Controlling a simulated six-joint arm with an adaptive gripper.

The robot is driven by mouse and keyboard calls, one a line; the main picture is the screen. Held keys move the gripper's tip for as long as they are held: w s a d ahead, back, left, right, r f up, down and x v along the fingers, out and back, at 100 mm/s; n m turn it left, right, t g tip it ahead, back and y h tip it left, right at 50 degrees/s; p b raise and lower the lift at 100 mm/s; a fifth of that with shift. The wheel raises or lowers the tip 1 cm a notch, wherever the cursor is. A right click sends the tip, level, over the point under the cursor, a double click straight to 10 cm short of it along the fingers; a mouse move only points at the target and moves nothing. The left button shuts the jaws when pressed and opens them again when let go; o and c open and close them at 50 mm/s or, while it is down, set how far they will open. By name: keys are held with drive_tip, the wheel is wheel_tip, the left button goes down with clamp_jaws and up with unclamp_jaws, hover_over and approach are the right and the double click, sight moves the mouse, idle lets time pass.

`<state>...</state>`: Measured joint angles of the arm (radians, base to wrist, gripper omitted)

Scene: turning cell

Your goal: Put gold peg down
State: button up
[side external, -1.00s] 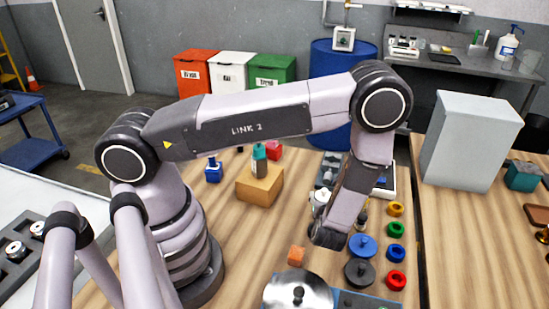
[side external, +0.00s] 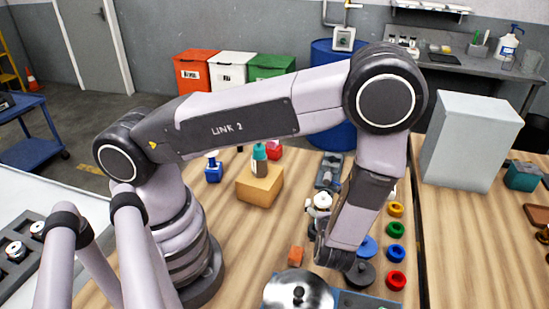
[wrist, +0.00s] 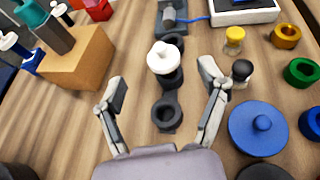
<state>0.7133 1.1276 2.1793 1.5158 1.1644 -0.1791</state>
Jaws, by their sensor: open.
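A small yellow-gold peg (wrist: 234,40) stands on the wooden table in the upper right of the wrist view, beyond a black-topped peg (wrist: 241,71). It is my best match for the gold peg. My gripper (wrist: 163,88) is open, with its fingers spread wide and nothing visible between the tips. A dark holder (wrist: 166,114) with round sockets lies ahead between the fingers in the picture. A white round-topped piece (wrist: 163,57) sits at that holder, left of the yellow-gold peg.
A wooden block (side external: 260,184) carrying a teal-topped piece stands to the left. Gold (side external: 395,209), green (side external: 395,230) and red (side external: 395,280) rings line the right, near a blue lidded disc (wrist: 258,128).

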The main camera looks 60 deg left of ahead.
drive_tip(key=s+a+r+n+g+h, duration=0.1)
drive_tip(key=s+a+r+n+g, duration=0.15)
drive_tip(key=r+n, duration=0.35)
drive_tip(key=s+a+r+n+g+h, duration=0.1)
drive_tip(key=s+a+r+n+g, duration=0.2)
drive_tip(key=r, duration=0.5)
drive_tip(key=s+a+r+n+g+h, duration=0.1)
drive_tip(key=s+r+n+g, duration=0.1)
drive_tip(key=r+n, duration=0.45)
drive_tip(key=s+r+n+t+h, duration=0.5)
drive_tip(key=s+r+n+h, duration=0.3)
drive_tip(key=s+r, duration=0.3)
drive_tip(key=shift+s+d+r+n, duration=0.25)
drive_tip(key=shift+r+n, duration=0.15)
drive_tip(key=shift+n, duration=0.25)
drive_tip(key=shift+t, duration=0.25)
